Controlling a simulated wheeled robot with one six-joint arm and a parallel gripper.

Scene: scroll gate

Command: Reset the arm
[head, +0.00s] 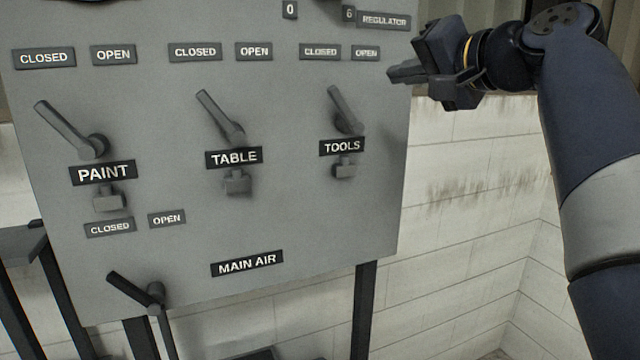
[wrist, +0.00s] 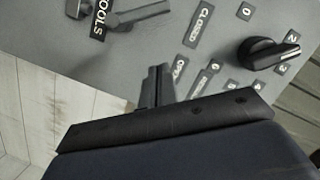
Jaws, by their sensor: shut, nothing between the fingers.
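My gripper (head: 398,73) is at the upper right in the head view, in front of the panel's right edge and to the right of the TOOLS plates. Its fingers point left toward the panel and are shut and empty. In the wrist view the closed fingertips (wrist: 157,85) show at the centre, with the panel behind them. I cannot tell how large the gap to the panel is. My arm comes down from the upper right of the head view.
The grey panel (head: 300,215) carries PAINT (head: 70,130), TABLE (head: 220,118), TOOLS (head: 345,110) and MAIN AIR (head: 135,290) levers, all tilted up-left. A black regulator knob (wrist: 268,53) shows in the wrist view. A white block wall (head: 470,200) stands behind.

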